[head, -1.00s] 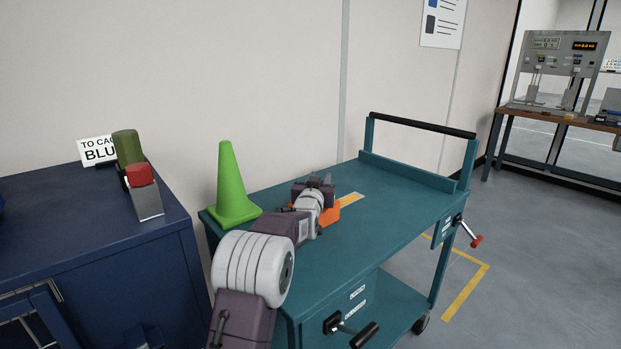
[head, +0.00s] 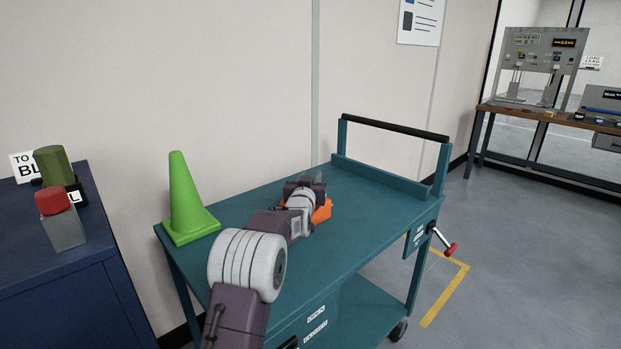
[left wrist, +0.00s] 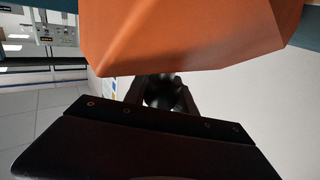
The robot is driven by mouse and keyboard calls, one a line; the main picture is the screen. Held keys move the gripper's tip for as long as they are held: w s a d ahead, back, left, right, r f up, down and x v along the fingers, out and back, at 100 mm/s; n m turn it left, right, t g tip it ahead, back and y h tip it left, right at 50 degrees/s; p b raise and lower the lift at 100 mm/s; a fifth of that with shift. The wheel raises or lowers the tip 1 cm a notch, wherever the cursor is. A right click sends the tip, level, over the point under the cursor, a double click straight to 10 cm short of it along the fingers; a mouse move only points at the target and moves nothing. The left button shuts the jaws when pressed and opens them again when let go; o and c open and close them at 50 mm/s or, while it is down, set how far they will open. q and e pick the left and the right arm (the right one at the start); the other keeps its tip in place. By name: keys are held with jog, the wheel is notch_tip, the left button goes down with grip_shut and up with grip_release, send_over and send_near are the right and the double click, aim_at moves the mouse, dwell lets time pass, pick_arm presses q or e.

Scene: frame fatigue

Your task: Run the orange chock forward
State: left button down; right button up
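The orange chock (head: 321,211) is on the far half of the teal cart's top (head: 265,205), partly hidden by my left gripper (head: 308,190). My left arm reaches in over the cart from the front. In the left wrist view the chock (left wrist: 190,35) fills the upper part, close to the camera. Below it, two dark fingers (left wrist: 160,92) appear closed around a dark rounded part under the chock. The contact is in shadow. Whether the chock touches the cart top is hidden. My right gripper is not in view.
A green cone (head: 187,200) stands at the cart's left end. A black push bar (head: 395,128) closes the far end, and a red-tipped crank (head: 448,248) sticks out at the right. A blue cabinet (head: 60,285) stands left. Floor on the right is open.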

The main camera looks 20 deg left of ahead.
pick_arm(q)
jog(key=c, duration=1.1)
grip_release()
jog(key=shift+w+d+r, duration=0.1)
jog(key=shift+r, duration=0.05)
jog(key=shift+c, duration=0.2)
jog(key=shift+o, duration=0.6)
jog(key=shift+w, duration=0.15)
jog(key=v, duration=0.9)
jog(key=shift+p, duration=0.4)
